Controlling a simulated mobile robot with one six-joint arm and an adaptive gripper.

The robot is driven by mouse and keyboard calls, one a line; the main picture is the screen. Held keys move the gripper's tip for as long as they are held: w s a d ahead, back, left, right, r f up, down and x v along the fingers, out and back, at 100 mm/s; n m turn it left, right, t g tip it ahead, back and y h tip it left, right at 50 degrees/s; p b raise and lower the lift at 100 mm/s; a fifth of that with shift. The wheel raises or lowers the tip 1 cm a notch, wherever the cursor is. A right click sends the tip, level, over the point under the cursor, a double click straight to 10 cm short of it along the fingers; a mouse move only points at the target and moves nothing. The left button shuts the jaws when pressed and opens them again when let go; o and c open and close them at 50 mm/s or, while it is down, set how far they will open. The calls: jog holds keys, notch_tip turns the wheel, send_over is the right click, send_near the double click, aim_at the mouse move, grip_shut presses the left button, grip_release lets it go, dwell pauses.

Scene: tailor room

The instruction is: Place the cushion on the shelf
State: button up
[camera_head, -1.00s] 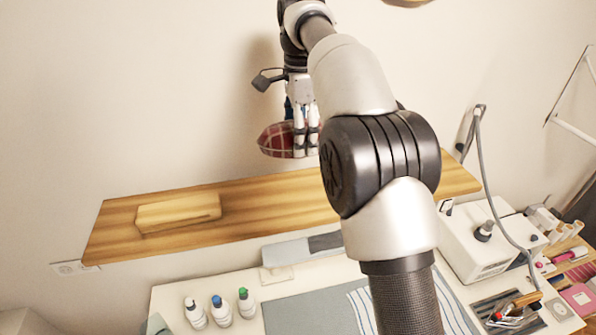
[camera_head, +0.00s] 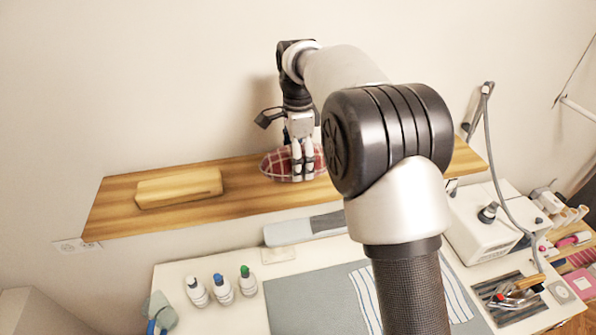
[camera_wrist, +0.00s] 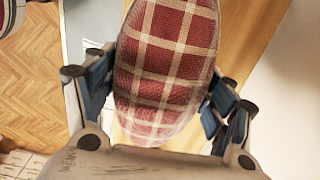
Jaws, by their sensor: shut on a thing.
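The cushion is red with a pale plaid pattern; it shows in the head view (camera_head: 275,164) and fills the middle of the wrist view (camera_wrist: 166,60). My gripper (camera_head: 302,176) is shut on it, with a finger on each side in the wrist view (camera_wrist: 160,100). The wooden shelf (camera_head: 245,197) is a long board on the wall. In the head view the cushion overlaps the middle of the shelf, at or just above its surface; I cannot tell if it touches. My arm hides part of the shelf to the right.
A light wooden block (camera_head: 178,188) lies on the left part of the shelf. Below is a table with several small bottles (camera_head: 222,288), a grey mat (camera_head: 300,300) and a white machine (camera_head: 485,235) at the right. The shelf between block and cushion is bare.

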jog(key=shift+f, duration=1.95)
jog(key=shift+f, duration=0.15)
jog(key=o, duration=1.5)
jog(key=shift+c, duration=0.2)
